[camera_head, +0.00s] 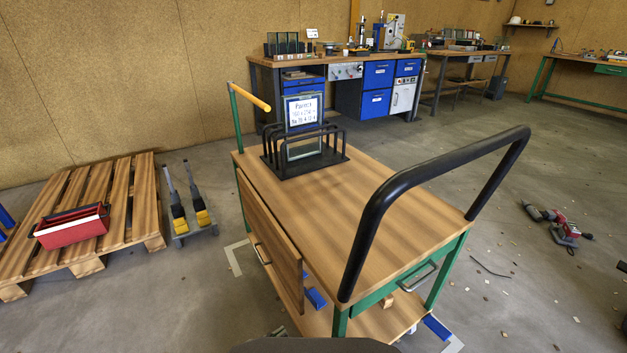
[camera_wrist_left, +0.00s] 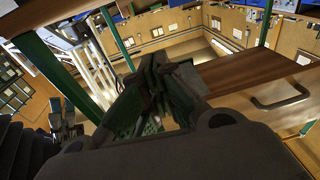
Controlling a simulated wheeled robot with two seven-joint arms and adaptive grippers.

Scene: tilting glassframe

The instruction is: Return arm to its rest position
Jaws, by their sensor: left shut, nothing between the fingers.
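My left gripper shows from behind in the left wrist view (camera_wrist_left: 157,80); its fingers are together with nothing between them. It is near a wooden panel with a dark handle (camera_wrist_left: 283,92). In the head view only a small grey part at the bottom edge, beside the cart (camera_head: 400,205), may belong to it. A black rack (camera_head: 335,158) stands on the far end of the cart top, with a glass frame (camera_head: 304,149) and a sign (camera_head: 303,110) at it. My right gripper is not in view.
The cart has a black push handle (camera_head: 385,190), a yellow-topped post (camera_head: 250,97) and a hanging side panel (camera_head: 270,235). A pallet (camera_head: 30,240) with a red toolbox (camera_head: 72,228) lies left. A red power tool (camera_head: 566,230) lies on the floor right. Workbenches line the back wall.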

